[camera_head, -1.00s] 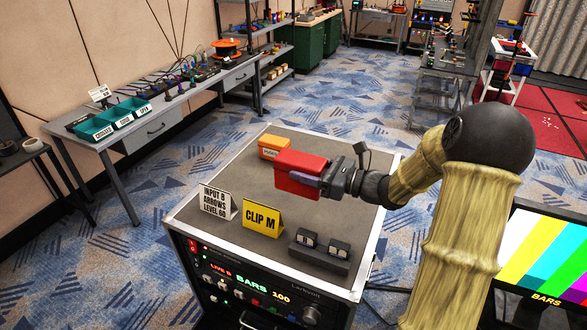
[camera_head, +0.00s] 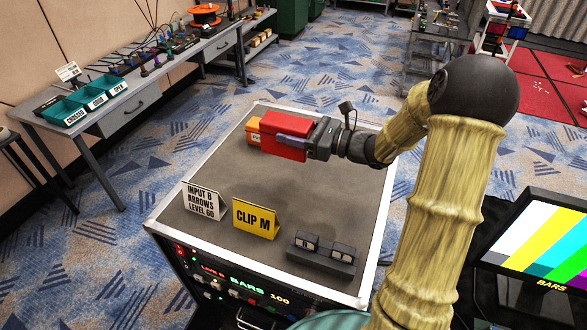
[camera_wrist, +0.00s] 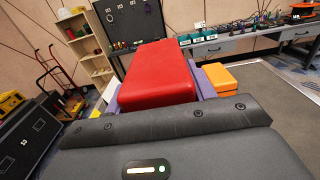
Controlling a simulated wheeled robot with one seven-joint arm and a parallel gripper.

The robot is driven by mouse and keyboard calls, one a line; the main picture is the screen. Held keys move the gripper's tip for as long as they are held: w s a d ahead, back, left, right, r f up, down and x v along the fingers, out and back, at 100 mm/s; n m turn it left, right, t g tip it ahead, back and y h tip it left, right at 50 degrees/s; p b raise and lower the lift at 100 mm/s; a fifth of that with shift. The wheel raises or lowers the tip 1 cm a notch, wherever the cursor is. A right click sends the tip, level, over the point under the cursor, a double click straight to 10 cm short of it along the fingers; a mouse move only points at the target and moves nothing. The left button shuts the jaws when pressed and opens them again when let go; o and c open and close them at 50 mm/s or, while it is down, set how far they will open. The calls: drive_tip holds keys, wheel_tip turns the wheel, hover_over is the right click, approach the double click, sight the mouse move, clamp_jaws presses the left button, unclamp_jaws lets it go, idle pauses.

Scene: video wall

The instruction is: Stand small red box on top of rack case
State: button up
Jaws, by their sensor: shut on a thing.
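The small red box (camera_head: 284,135) is held in my gripper (camera_head: 297,141) over the far part of the rack case top (camera_head: 290,195). In the wrist view the red box (camera_wrist: 160,77) sits between the two purple fingers, which are shut on its sides. In the head view it partly covers an orange box (camera_head: 254,131) standing on the case behind it to the left. Whether the red box touches the case top cannot be told.
A white sign (camera_head: 202,202), a yellow CLIP M sign (camera_head: 255,218) and a dark block with two small units (camera_head: 321,252) stand along the case's near edge. The middle and right of the top are clear. A monitor (camera_head: 535,255) stands right of the case.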

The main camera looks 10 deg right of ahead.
drive_tip(key=shift+s+a+f, duration=0.1)
drive_tip(key=shift+f, duration=0.3)
drive_tip(key=f, duration=0.2)
drive_tip(key=f+p, duration=0.1)
drive_tip(key=f, duration=0.2)
drive_tip(key=shift+w, duration=0.2)
drive_tip(key=shift+f+p, duration=0.3)
drive_tip(key=shift+f, duration=1.75)
drive_tip(key=shift+f, duration=0.15)
drive_tip(key=o, duration=1.3)
